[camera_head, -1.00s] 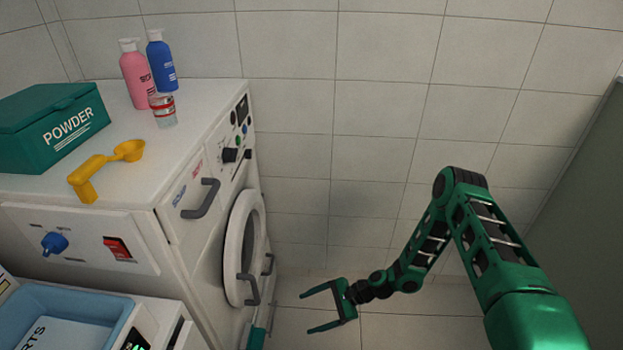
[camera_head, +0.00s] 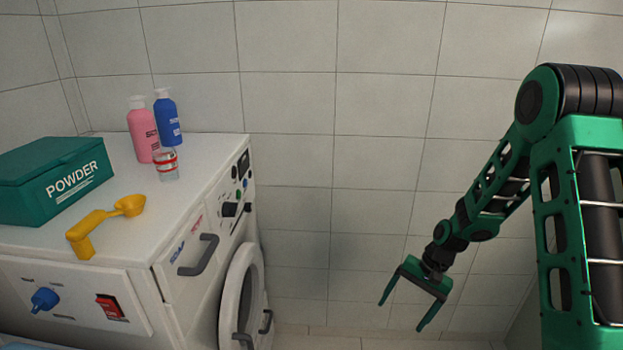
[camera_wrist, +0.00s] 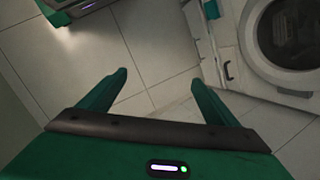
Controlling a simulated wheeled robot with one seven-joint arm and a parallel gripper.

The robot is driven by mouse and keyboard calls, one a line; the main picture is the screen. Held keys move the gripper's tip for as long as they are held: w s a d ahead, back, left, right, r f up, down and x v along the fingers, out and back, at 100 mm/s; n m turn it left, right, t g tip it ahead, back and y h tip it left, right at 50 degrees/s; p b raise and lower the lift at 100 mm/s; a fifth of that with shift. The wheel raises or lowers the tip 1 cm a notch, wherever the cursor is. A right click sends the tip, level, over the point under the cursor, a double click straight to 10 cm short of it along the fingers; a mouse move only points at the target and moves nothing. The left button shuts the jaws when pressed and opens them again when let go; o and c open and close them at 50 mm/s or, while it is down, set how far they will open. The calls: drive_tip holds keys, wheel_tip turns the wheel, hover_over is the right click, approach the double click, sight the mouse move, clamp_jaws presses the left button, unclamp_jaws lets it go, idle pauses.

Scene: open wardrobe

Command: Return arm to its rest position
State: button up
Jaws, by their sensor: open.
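My green arm is on the right of the head view, bent at the elbow. My gripper (camera_head: 404,312) hangs at its end, open and empty, pointing down and left in front of the tiled wall. It is apart from the washing machine (camera_head: 207,312), to the right of it. In the wrist view my gripper (camera_wrist: 158,88) shows its two fingers spread with only floor tiles between them. The machine's round door (camera_wrist: 292,35) shows at the upper right there.
On the machine's top stand a green powder box (camera_head: 50,182), a yellow scoop (camera_head: 100,222), a pink bottle (camera_head: 143,133), a blue bottle (camera_head: 167,118) and a small clear container (camera_head: 166,164). A drawer handle (camera_head: 199,255) juts from its front. Space between machine and arm is clear.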

drive_tip(key=s+d+r+h, duration=0.2)
drive_tip(key=s+d+r, duration=0.4)
drive_tip(key=r, duration=0.3)
drive_tip(key=s+d+r+h, duration=0.1)
drive_tip(key=s+d+r, duration=0.5)
drive_tip(key=r, duration=0.4)
drive_tip(key=s+d+r, duration=0.1)
drive_tip(key=s+r, duration=0.2)
drive_tip(key=s, duration=0.5)
drive_tip(key=s+d+r+t, duration=0.1)
drive_tip(key=s+r, duration=0.3)
drive_tip(key=s, duration=0.5)
drive_tip(key=shift+s+d+r+h, duration=0.25)
drive_tip(key=shift+d+h, duration=0.15)
drive_tip(key=shift+d, duration=0.3)
